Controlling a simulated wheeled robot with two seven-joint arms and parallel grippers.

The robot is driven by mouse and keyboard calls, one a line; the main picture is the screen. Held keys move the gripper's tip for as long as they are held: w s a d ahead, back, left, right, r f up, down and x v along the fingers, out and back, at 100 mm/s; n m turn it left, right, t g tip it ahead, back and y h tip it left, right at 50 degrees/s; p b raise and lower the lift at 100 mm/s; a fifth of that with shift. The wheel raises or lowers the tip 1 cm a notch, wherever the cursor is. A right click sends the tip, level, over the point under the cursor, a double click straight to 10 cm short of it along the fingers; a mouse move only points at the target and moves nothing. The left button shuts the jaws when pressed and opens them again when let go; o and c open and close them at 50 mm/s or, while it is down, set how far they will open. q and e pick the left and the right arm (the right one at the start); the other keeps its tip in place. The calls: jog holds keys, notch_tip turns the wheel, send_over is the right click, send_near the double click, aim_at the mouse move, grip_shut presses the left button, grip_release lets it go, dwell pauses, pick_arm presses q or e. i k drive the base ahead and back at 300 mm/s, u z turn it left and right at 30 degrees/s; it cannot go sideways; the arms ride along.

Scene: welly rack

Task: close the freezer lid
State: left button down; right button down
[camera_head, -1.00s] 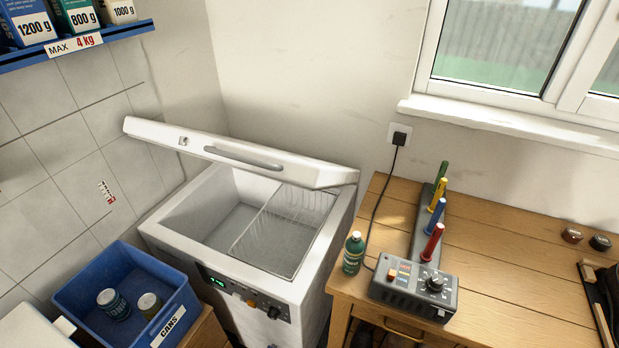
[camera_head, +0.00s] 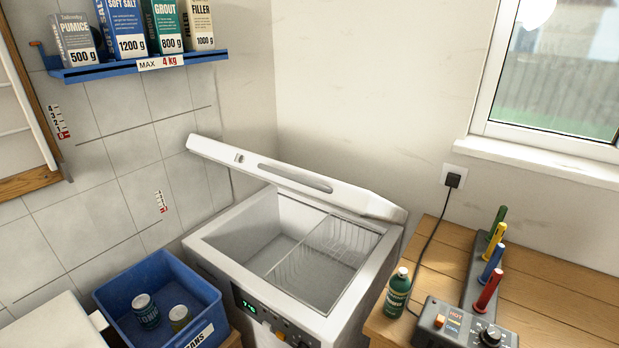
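The white chest freezer (camera_head: 359,300) stands in the corner, between a blue crate and a wooden bench. Its lid (camera_head: 240,159) is open, tilted up at the back, with a long grey handle (camera_head: 290,177) along its edge. Inside, a wire basket (camera_head: 325,250) sits at the right and the left part looks empty. A green display lights the front panel (camera_head: 262,318). Neither of my grippers is in view.
A blue crate (camera_head: 112,295) with two cans stands left of the freezer. A green bottle (camera_head: 397,293) and a control box (camera_head: 462,328) are on the bench (camera_head: 560,315) at right. A blue shelf (camera_head: 100,70) with boxes hangs at upper left.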

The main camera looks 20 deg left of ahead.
aim_at(358, 202)
jog(key=z, duration=0.45)
jog(key=k, duration=0.5)
jog(key=z, duration=0.7)
jog(key=i, duration=0.7)
jog(key=u, duration=0.7)
jog(key=i, duration=0.55)
jog(key=u, duration=0.55)
